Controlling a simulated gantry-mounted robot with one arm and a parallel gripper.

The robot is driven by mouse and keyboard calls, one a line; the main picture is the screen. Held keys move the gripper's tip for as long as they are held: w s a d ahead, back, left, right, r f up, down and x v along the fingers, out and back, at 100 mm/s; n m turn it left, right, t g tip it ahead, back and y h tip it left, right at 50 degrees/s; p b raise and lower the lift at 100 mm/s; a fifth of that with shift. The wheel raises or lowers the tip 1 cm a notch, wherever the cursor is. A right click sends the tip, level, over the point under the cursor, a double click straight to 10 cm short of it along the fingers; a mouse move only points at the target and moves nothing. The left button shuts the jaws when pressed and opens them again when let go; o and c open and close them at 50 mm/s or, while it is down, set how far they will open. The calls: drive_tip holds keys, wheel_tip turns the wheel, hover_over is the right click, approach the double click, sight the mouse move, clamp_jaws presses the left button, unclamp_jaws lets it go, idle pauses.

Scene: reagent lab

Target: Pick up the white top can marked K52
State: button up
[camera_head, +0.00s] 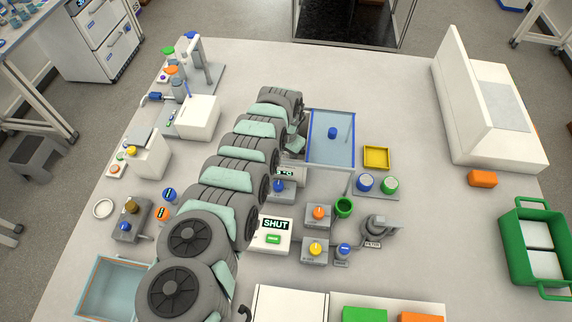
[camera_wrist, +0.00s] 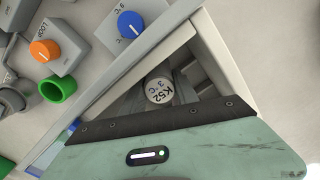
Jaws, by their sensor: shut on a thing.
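The white top can marked K52 (camera_wrist: 158,91) shows in the wrist view, its round top facing the camera with "K52" and "3°C" on it. It is inside a white-walled box (camera_wrist: 222,52). My gripper (camera_wrist: 160,97) is shut on the can; its grey fingers are partly hidden behind the dark edge of my wrist plate. The can's lower body is hidden. In the head view my arm crosses the table, and I cannot make out the can.
A blue knob (camera_wrist: 131,24) and an orange knob (camera_wrist: 44,51) sit on boxes near a green ring (camera_wrist: 58,89). In the head view, a blue-rimmed tray (camera_head: 331,138) and a yellow tray (camera_head: 376,158) lie right of my arm. A white box labelled SHUT (camera_head: 270,247) stands nearer.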

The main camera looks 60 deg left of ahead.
clamp_jaws()
drive_tip(key=shift+r, duration=0.1)
wheel_tip(320, 180, up, 20)
drive_tip(key=p, duration=0.2)
drive_tip(key=shift+p, duration=0.3)
idle(0.6)
